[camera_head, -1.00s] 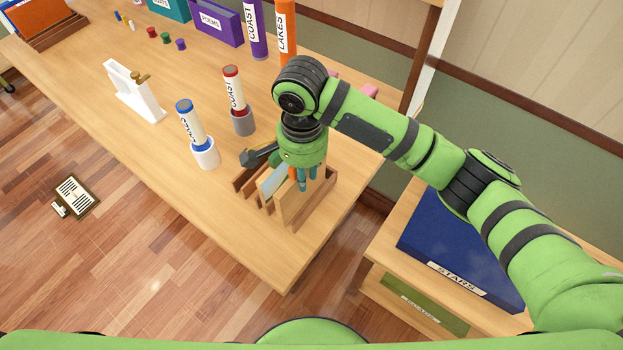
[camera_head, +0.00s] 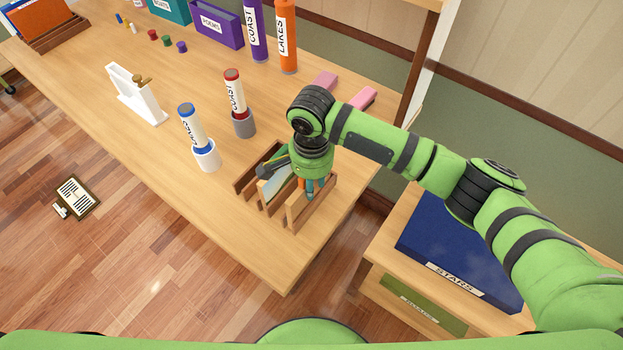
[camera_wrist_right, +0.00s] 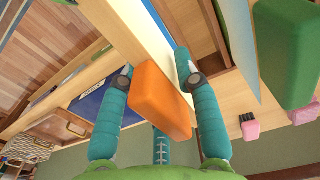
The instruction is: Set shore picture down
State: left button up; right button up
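My right gripper (camera_head: 309,190) points down over the right end of a slotted wooden rack (camera_head: 245,181). In the right wrist view its teal fingers (camera_wrist_right: 155,68) close on both sides of an orange block (camera_wrist_right: 160,98). The block is fixed to a thin, pale-edged panel (camera_wrist_right: 148,35), seen nearly edge-on. I take this panel for the shore picture, but its face is hidden. In the head view the panel stands low and upright at the rack's right end, mostly hidden; I cannot tell whether it rests on the bottom. My left gripper is not in view.
A pale blue panel (camera_head: 274,188) stands in a neighbouring slot; a green block (camera_wrist_right: 285,50) is close beside my fingers. Tubes in holders (camera_head: 206,155) stand left of the rack. Pink blocks (camera_head: 363,98) lie behind it. The table's front edge is near.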

dwell(0.3)
notch_tip(320, 180, up, 12)
jog(key=shift+r+b, duration=0.2)
jog(key=shift+b, duration=0.35)
